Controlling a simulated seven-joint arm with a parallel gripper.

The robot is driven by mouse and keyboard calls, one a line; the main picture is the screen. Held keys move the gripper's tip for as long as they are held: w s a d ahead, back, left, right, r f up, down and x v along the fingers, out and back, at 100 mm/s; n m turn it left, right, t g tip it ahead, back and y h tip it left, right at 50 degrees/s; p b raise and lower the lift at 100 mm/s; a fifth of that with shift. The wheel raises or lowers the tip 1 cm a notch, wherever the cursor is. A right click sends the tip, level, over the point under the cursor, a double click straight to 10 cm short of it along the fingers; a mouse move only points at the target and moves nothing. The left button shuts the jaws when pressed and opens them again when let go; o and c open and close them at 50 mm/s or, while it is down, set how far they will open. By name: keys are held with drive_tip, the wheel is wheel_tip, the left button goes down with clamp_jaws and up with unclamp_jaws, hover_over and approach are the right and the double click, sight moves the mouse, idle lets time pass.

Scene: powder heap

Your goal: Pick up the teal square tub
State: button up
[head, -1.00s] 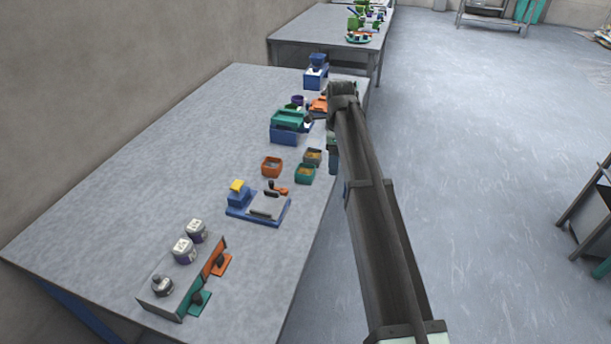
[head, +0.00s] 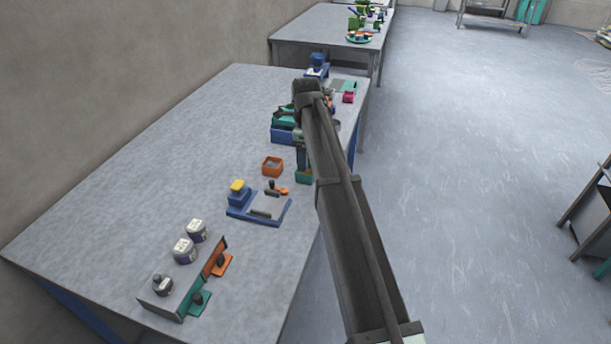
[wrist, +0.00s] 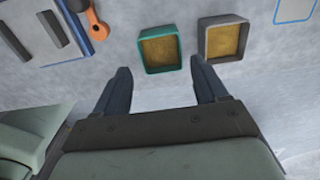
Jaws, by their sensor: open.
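The teal square tub (wrist: 141,61) sits on the table in the wrist view, with tan powder inside. In the head view the teal tub (head: 304,179) is partly hidden behind my arm. My gripper (wrist: 159,75) is open and empty. In the wrist view its two dark fingers point toward the tub, one to the lower left and one to the lower right of it. The tub's near edge lies between the fingertips, and I cannot tell the height gap. In the head view the fingers are mostly hidden.
A grey tub (wrist: 206,43) with tan powder stands close to the right of the teal tub. An orange tub (head: 272,165) stands nearby. The table's left side is clear.

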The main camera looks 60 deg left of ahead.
drive_tip(key=shift+a+f, duration=0.15)
drive_tip(key=shift+f, duration=2.8)
drive_tip(key=shift+c, duration=0.4)
drive_tip(key=c, duration=0.7)
